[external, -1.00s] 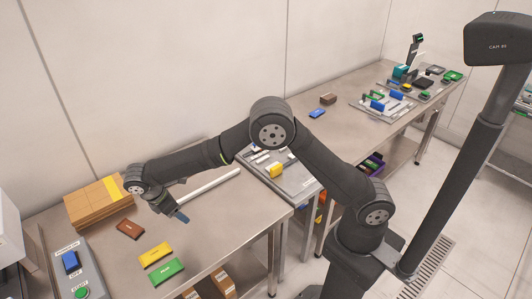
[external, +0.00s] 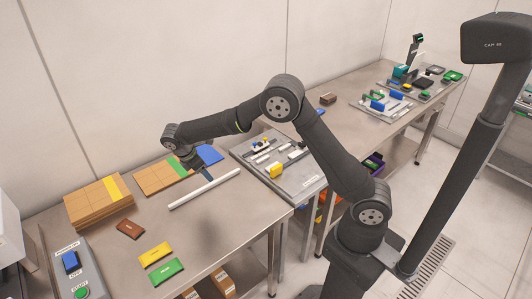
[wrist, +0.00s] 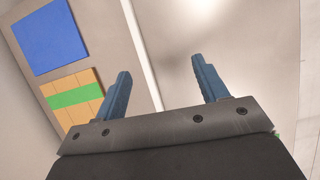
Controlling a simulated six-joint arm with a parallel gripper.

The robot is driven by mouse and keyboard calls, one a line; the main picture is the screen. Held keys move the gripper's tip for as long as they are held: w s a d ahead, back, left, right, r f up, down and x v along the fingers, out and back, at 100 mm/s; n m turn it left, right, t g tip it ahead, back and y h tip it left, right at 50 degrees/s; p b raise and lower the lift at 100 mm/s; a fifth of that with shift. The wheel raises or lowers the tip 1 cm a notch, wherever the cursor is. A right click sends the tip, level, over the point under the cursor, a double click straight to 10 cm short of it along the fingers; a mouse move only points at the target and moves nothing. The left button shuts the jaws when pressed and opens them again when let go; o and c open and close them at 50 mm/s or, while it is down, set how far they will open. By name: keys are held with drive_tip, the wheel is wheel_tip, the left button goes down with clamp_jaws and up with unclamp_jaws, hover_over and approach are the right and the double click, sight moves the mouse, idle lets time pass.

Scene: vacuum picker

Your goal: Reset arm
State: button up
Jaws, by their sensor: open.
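My gripper (external: 208,177) hangs above the bench, near the white bar (external: 205,189) in the external view. In the wrist view my gripper (wrist: 160,68) has its two blue fingers wide apart, with nothing between them. Beyond the fingers the white bar (wrist: 140,45) crosses the bench. A blue square (wrist: 52,37) and a tan box with a green stripe (wrist: 76,98) lie to the left in the wrist view. My arm is bent, with its elbow raised over the bench.
A tan box stack with a yellow stripe (external: 93,200) stands at the left. Brown (external: 130,229), yellow (external: 156,253) and green (external: 166,272) blocks lie on the bench. A control box (external: 62,245) is at the left edge. A parts tray (external: 310,183) is behind my arm.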

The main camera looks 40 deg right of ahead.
drive_tip(key=w+d, duration=0.2)
drive_tip(key=d, duration=1.5)
drive_tip(key=w+d, duration=0.2)
drive_tip(key=d, duration=1.6)
drive_tip(key=shift+r, duration=0.3)
drive_tip(key=shift+o, duration=0.2)
